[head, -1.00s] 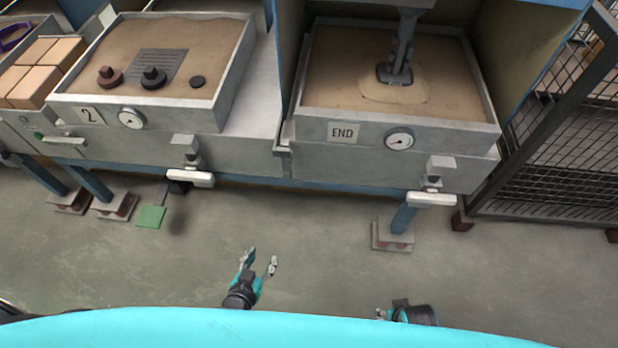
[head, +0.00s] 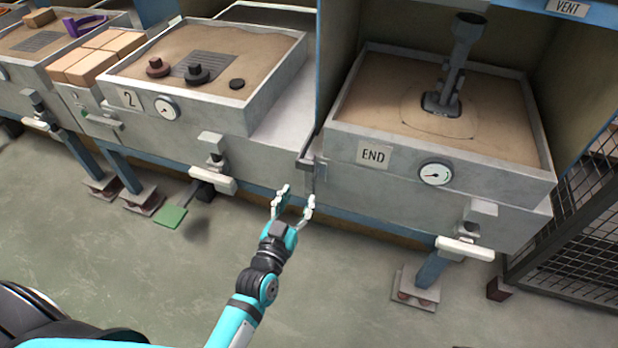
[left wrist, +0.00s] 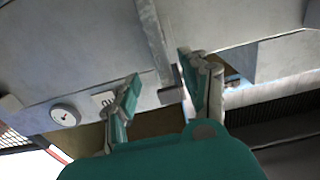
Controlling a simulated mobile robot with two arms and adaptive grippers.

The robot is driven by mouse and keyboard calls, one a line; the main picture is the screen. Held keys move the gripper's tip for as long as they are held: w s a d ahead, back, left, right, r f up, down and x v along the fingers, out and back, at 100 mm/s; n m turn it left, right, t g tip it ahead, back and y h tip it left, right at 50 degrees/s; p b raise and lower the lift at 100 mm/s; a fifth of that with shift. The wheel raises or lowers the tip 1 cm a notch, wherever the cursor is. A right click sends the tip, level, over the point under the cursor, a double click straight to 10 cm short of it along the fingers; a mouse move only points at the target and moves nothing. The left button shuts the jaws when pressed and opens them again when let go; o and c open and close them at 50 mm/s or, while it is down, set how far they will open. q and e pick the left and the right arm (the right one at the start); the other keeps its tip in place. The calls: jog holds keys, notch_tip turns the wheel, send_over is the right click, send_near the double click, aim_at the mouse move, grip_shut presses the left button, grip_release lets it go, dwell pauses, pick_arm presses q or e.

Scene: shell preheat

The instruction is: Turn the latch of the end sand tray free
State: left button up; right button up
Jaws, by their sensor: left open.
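The end sand tray (head: 437,165) is a grey box of sand with an END label and a dial on its front. A white bar handle (head: 466,248) on a grey fitting sits low on its front right. A grey bracket (head: 306,163) stands at its left front corner; I cannot tell which of these fittings is the latch. My left gripper (head: 295,198) is open and empty, just below and left of the bracket in the head view. In the left wrist view, the open fingers (left wrist: 160,80) have a grey bar behind the gap between them. My right gripper is out of view.
Tray 2 (head: 195,115), with a similar white bar handle (head: 213,179), stands to the left. A mesh fence (head: 575,245) is at the lower right. A green pedal (head: 171,217) lies on the floor. Open floor lies in front of the trays.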

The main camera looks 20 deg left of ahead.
aim_at(308, 176)
pick_arm(q)
jog(key=w+b, duration=0.1)
jog(key=w, duration=0.4)
jog(key=shift+w+d, duration=0.1)
jog(key=shift+w, duration=1.6)
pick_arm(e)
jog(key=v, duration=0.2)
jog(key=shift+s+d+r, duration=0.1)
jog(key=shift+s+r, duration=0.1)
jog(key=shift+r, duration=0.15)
pick_arm(q)
grip_shut()
jog(key=shift+r, duration=0.1)
